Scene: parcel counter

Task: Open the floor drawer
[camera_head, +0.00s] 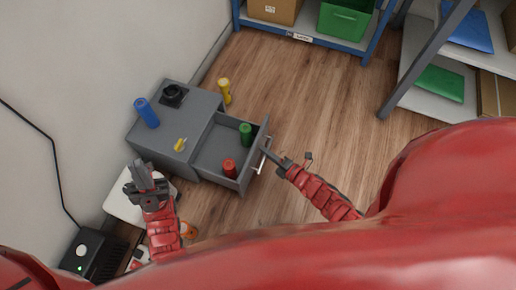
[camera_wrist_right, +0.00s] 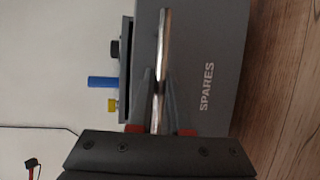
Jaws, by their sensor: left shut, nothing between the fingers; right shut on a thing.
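The grey floor drawer (camera_head: 212,160) is pulled out from its low cabinet (camera_head: 183,101) by the wall. Inside it a green cylinder (camera_head: 246,133) and a red cylinder (camera_head: 229,167) stand upright. My right gripper (camera_head: 271,158) is shut on the silver drawer handle (camera_wrist_right: 161,62). In the right wrist view the handle runs between both fingers, and the drawer front (camera_wrist_right: 205,70) reads "SPARES". My left gripper (camera_head: 141,172) is shut and empty, in front of the cabinet's left side as seen from the head.
A blue cylinder (camera_head: 146,112), a dark round thing (camera_head: 173,94) and a small yellow thing (camera_head: 180,144) are on the cabinet top. A yellow cylinder (camera_head: 224,91) shows behind the drawer. Shelves (camera_head: 345,44) stand beyond. The wooden floor (camera_head: 310,95) right of the drawer is clear.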

